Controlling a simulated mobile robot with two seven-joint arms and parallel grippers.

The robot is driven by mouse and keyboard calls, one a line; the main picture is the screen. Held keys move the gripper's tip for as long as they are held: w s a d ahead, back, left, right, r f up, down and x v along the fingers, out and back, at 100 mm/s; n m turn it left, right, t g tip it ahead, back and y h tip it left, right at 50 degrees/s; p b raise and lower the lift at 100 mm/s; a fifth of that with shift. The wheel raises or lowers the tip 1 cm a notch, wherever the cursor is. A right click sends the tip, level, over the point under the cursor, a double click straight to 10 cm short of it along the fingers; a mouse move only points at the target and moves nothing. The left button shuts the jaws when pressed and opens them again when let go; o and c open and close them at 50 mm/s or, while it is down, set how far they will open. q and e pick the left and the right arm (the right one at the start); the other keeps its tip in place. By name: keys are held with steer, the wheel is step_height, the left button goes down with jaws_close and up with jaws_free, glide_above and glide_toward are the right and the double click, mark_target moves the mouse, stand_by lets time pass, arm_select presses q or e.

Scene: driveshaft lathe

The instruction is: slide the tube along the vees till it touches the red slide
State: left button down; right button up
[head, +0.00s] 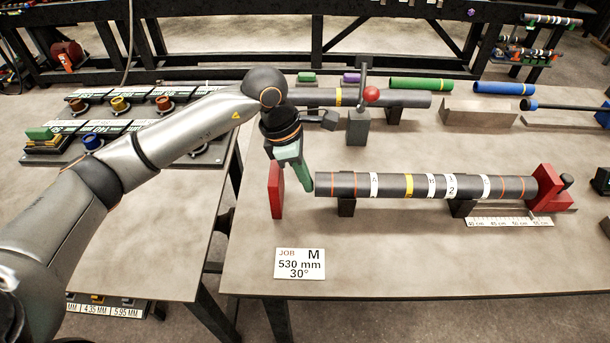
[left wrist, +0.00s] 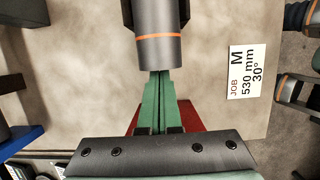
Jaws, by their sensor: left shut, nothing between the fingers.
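The dark tube (head: 330,184) lies level across two black vees (head: 346,207), with white, yellow and orange bands along it. The red slide (head: 546,188) stands at the tube's right end; they look touching, but I cannot tell if a thin gap remains. My left gripper (head: 307,184) has green fingers, shut and empty, pointing down at the tube's left end. In the left wrist view the fingertips (left wrist: 160,76) meet or nearly meet the end face of the tube (left wrist: 158,45). A red upright plate (head: 276,190) stands just left of the fingers. My right gripper is not seen.
A white ruler (head: 510,222) lies by the red slide. A job card (head: 300,263) reads M, 530 mm, 30°.

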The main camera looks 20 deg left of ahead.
arm_select(q)
steer(key=shift+w+d+f+b, duration=0.1)
steer(key=shift+w+d+b, duration=0.1)
steer(key=shift+d+b, duration=0.45)
steer(key=shift+d, duration=0.35)
steer(key=shift+r, duration=0.25)
